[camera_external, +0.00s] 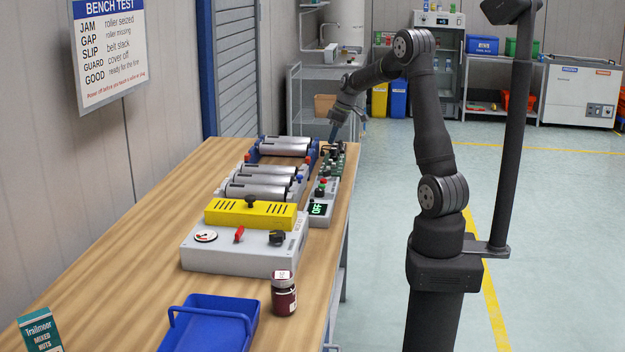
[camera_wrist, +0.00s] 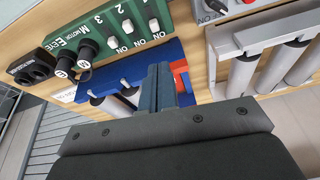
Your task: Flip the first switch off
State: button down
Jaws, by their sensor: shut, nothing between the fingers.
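The green switch box (camera_wrist: 112,30) shows at the top of the wrist view, with several small white switches, "ON" labels and black round plugs on its left end. The digits 2 and 3 are legible; the top edge is cut off, and I cannot tell which switch is the first or how each is set. My gripper (camera_wrist: 160,88) has its blue-grey fingers shut and empty, in front of the blue roller unit and a little below the box in the picture. In the external view my gripper (camera_external: 334,132) hangs over the bench's far end, above the green box (camera_external: 331,160).
A blue-framed roller unit (camera_external: 283,147) and a grey one (camera_external: 262,182) stand left of the green box. A small device with a green display (camera_external: 318,208), a yellow-topped tester (camera_external: 250,214), a jar (camera_external: 284,293) and a blue tray (camera_external: 215,325) are nearer. The bench's left side is clear.

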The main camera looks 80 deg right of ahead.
jog(key=shift+s+f+n, duration=0.1)
jog(key=shift+f+n, duration=0.15)
jog(key=shift+n, duration=0.25)
jog(key=x, duration=1)
